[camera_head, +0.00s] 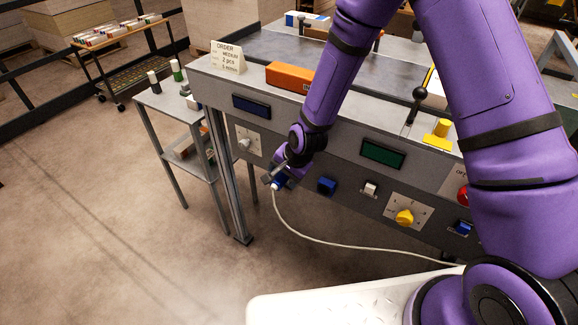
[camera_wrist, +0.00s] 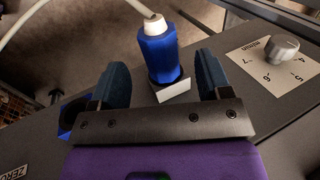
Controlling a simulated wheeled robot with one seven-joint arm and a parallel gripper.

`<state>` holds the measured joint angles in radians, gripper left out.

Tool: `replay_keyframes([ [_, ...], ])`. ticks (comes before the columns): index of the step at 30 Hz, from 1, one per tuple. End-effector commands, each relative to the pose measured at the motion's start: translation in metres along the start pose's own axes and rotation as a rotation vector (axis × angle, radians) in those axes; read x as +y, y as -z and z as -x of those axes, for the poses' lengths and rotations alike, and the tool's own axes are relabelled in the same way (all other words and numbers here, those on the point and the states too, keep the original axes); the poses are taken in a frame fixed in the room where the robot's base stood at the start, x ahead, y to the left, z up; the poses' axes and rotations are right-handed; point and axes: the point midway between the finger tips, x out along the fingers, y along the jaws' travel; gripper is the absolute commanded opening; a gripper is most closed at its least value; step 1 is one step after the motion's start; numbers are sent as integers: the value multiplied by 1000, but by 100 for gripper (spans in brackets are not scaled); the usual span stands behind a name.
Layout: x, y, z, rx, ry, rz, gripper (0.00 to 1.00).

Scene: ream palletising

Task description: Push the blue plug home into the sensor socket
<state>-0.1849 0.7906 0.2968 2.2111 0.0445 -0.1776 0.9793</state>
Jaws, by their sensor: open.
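The blue plug (camera_wrist: 159,52) has a white end with a pale cable leaving it. In the wrist view it stands between the two dark blue fingers of my gripper (camera_wrist: 162,66), with a gap on each side. My gripper is open and not closed on the plug. A small light plate (camera_wrist: 173,91) shows at the plug's base; the socket itself is not clearly seen, and I cannot tell how deep the plug sits. In the head view my gripper (camera_head: 281,177) is at the bench's front panel, with the plug (camera_head: 277,184) partly hidden by it.
The white cable (camera_head: 330,241) hangs in a loop towards the lower right. On the panel are a dial (camera_wrist: 282,50), a blue block (camera_head: 327,185), a white switch (camera_head: 370,189) and a yellow knob (camera_head: 404,217). A side table (camera_head: 172,105) stands left; the floor in front is clear.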

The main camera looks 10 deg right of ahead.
Motion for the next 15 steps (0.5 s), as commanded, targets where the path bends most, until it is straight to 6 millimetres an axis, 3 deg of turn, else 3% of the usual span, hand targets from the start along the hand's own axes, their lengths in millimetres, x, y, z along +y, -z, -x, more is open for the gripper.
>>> replay_keyframes([
  [6,0,0,-28,-1,0,2,71],
  [15,0,0,-39,0,0,1,71],
])
